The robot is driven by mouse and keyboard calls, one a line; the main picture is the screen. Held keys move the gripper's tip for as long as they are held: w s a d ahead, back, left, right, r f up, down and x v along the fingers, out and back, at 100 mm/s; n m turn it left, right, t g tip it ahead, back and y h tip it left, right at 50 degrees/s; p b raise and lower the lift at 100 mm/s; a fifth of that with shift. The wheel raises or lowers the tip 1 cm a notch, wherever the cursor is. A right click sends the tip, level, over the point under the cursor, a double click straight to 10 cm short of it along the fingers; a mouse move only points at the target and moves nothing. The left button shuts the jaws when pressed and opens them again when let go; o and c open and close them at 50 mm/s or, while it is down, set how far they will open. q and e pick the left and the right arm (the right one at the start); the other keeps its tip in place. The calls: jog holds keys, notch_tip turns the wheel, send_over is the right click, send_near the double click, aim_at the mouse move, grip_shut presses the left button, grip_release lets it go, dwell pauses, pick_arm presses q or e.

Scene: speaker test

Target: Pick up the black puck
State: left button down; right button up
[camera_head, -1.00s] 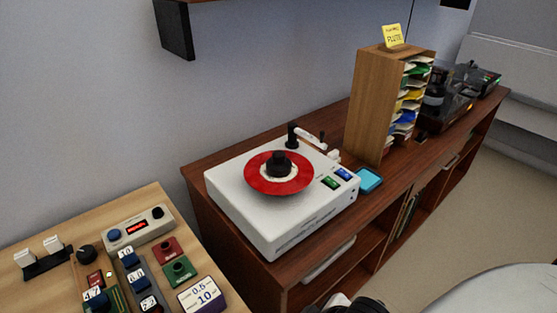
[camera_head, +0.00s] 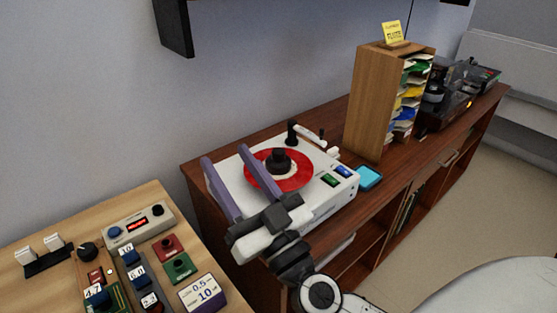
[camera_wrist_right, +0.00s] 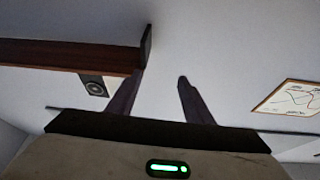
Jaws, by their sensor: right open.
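The black puck (camera_head: 279,160) sits upright at the centre of the red record (camera_head: 292,183) on the white turntable (camera_head: 330,198). My right gripper (camera_head: 223,153) is open and empty in the head view. Its two purple-grey fingers point up and to the left, in front of the turntable's left part, with one finger partly covering the record's left edge. The puck is to the right of the fingers, clear of them. My left gripper is not in view.
A wooden sorter (camera_head: 370,105) with colored sleeves stands right of the turntable on the brown cabinet (camera_head: 338,113). The tonearm (camera_head: 308,135) is behind the record. A bench (camera_head: 50,290) with several electronic modules is at left.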

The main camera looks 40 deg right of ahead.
jog(key=w+d+f+m+g+h, duration=0.2)
jog(key=d+f+m+g+h, duration=0.15)
jog(key=d+h, duration=0.35)
jog(key=m+g+h, duration=0.2)
jog(key=g, duration=0.2)
send_near(279, 155)
jog(key=shift+w+d+f+n+t, duration=0.1)
jog(key=shift+w+f+n+t, duration=0.05)
jog(key=shift+w, duration=0.2)
jog(key=shift+w+d+f+n+t, duration=0.1)
jog(key=shift+w+f, duration=0.1)
jog(key=shift+w, duration=0.15)
jog(key=x, duration=0.4)
jog(key=shift+w+d+f, duration=0.15)
jog(key=shift+d+f, duration=0.1)
jog(key=x, duration=0.5)
jog(key=shift+w+d+r, duration=0.25)
jog(key=shift+r, duration=0.05)
jog(key=c, duration=1.1)
grip_shut()
